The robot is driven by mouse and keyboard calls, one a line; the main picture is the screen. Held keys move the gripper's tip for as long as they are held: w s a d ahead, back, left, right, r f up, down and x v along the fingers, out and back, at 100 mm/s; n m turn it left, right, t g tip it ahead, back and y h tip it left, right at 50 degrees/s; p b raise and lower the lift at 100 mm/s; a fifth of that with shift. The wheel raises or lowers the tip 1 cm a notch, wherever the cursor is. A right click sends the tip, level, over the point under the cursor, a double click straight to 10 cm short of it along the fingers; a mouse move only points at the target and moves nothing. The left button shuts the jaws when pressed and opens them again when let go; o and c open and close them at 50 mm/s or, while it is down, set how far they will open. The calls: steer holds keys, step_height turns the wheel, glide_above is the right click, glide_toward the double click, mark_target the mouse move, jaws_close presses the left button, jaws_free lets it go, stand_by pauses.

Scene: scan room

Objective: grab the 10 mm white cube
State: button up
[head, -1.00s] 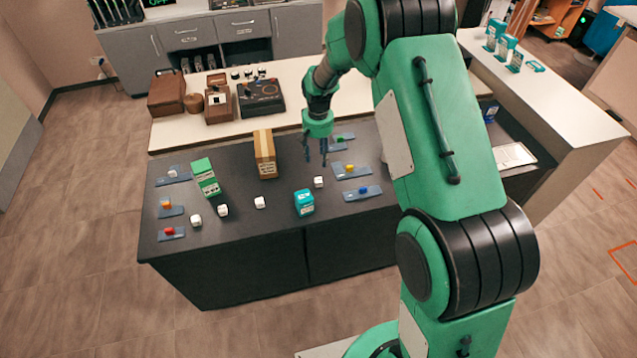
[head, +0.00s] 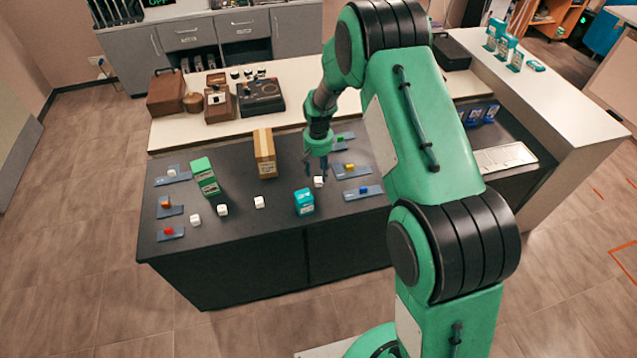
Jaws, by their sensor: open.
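Several small white cubes lie on the dark table (head: 240,238). One white cube (head: 319,181) is at the right, behind the teal box, and others (head: 259,202) (head: 222,210) (head: 195,220) lie toward the front left. One more white cube (head: 172,172) sits on a blue-grey pad at the back left. I cannot tell which one is 10 mm. My gripper (head: 316,170) is open, pointing down, close above or just behind the right-hand white cube. No cube shows between its fingers, and I cannot tell whether they touch that cube.
A teal box (head: 304,202), a brown carton (head: 265,153) and a green box (head: 205,176) stand on the table. Blue-grey pads with coloured cubes line both sides, including a yellow cube (head: 350,168) near my gripper. The front middle is clear.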

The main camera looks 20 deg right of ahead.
mark_target(319, 180)
stand_by(0.3)
steer(key=shift+d+f+b, duration=0.1)
steer(key=shift+f+b, duration=0.2)
steer(key=shift+f, duration=2.3)
steer(key=c, duration=0.9)
